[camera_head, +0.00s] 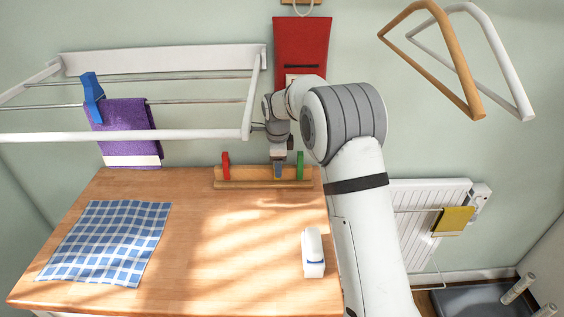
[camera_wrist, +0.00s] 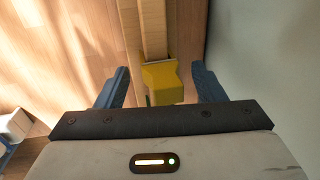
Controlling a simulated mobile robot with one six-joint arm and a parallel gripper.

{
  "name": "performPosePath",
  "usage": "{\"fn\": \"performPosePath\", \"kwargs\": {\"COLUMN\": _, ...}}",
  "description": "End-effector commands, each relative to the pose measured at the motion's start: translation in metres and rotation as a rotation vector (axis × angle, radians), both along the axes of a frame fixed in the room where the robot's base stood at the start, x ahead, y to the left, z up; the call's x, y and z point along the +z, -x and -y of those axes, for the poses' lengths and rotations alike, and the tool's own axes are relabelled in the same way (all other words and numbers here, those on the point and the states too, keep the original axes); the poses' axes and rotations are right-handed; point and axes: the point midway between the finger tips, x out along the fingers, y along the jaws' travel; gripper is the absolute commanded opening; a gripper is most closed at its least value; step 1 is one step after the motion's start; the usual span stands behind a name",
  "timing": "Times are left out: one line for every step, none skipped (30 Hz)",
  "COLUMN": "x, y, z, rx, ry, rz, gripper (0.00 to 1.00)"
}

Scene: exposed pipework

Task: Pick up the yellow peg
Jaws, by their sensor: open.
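The yellow peg (camera_wrist: 163,80) shows in the wrist view at the end of a wooden rail (camera_wrist: 153,25). My gripper (camera_wrist: 160,88) is open, with one blue-grey finger on each side of the peg. Gaps show between the peg and both fingers, so it is not gripped. In the head view my gripper (camera_head: 278,168) points down at the wooden rack (camera_head: 237,184) at the back of the table. The yellow peg is hidden there behind my gripper.
A red peg (camera_head: 226,165) and a green peg (camera_head: 300,165) stand on the rack, either side of my gripper. A drying rail (camera_head: 120,136) with a purple towel (camera_head: 125,125) and blue peg (camera_head: 92,97) is at left. A white object (camera_head: 313,254) stands on the table.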

Motion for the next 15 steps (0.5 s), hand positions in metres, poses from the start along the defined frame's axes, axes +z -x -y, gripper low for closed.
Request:
{"fn": "performPosePath", "kwargs": {"x": 0.0002, "y": 0.0000, "z": 0.0000, "rx": 0.000, "ry": 0.000, "rz": 0.000, "gripper": 0.63}}
{"fn": "performPosePath", "kwargs": {"x": 0.0002, "y": 0.0000, "z": -0.0001, "rx": 0.000, "ry": 0.000, "rz": 0.000, "gripper": 0.63}}
{"fn": "performPosePath", "kwargs": {"x": 0.0003, "y": 0.0001, "z": -0.0001, "rx": 0.000, "ry": 0.000, "rz": 0.000, "gripper": 0.63}}
{"fn": "performPosePath", "kwargs": {"x": 0.0003, "y": 0.0001, "z": -0.0002, "rx": 0.001, "ry": 0.000, "rz": 0.000, "gripper": 0.61}}
{"fn": "performPosePath", "kwargs": {"x": 0.0003, "y": 0.0001, "z": -0.0002, "rx": 0.001, "ry": 0.000, "rz": 0.000, "gripper": 0.59}}
{"fn": "performPosePath", "kwargs": {"x": 0.0004, "y": 0.0001, "z": -0.0003, "rx": 0.001, "ry": 0.000, "rz": 0.000, "gripper": 0.55}}
{"fn": "performPosePath", "kwargs": {"x": 0.0004, "y": 0.0002, "z": -0.0003, "rx": 0.001, "ry": 0.000, "rz": 0.000, "gripper": 0.53}}
{"fn": "performPosePath", "kwargs": {"x": 0.0005, "y": 0.0002, "z": -0.0004, "rx": 0.001, "ry": 0.000, "rz": 0.000, "gripper": 0.50}}
{"fn": "performPosePath", "kwargs": {"x": 0.0005, "y": 0.0002, "z": -0.0004, "rx": 0.001, "ry": 0.000, "rz": 0.000, "gripper": 0.47}}
{"fn": "performPosePath", "kwargs": {"x": 0.0006, "y": 0.0002, "z": -0.0004, "rx": 0.001, "ry": 0.000, "rz": 0.000, "gripper": 0.45}}
{"fn": "performPosePath", "kwargs": {"x": 0.0006, "y": 0.0002, "z": -0.0005, "rx": 0.001, "ry": 0.000, "rz": 0.000, "gripper": 0.42}}
{"fn": "performPosePath", "kwargs": {"x": 0.0006, "y": 0.0002, "z": -0.0005, "rx": 0.001, "ry": 0.000, "rz": 0.000, "gripper": 0.39}}
{"fn": "performPosePath", "kwargs": {"x": 0.0006, "y": 0.0002, "z": -0.0006, "rx": 0.001, "ry": 0.000, "rz": 0.000, "gripper": 0.36}}
{"fn": "performPosePath", "kwargs": {"x": 0.0006, "y": 0.0002, "z": -0.0006, "rx": 0.001, "ry": 0.000, "rz": 0.000, "gripper": 0.34}}
{"fn": "performPosePath", "kwargs": {"x": 0.0006, "y": 0.0002, "z": -0.0006, "rx": 0.001, "ry": 0.000, "rz": 0.000, "gripper": 0.31}}
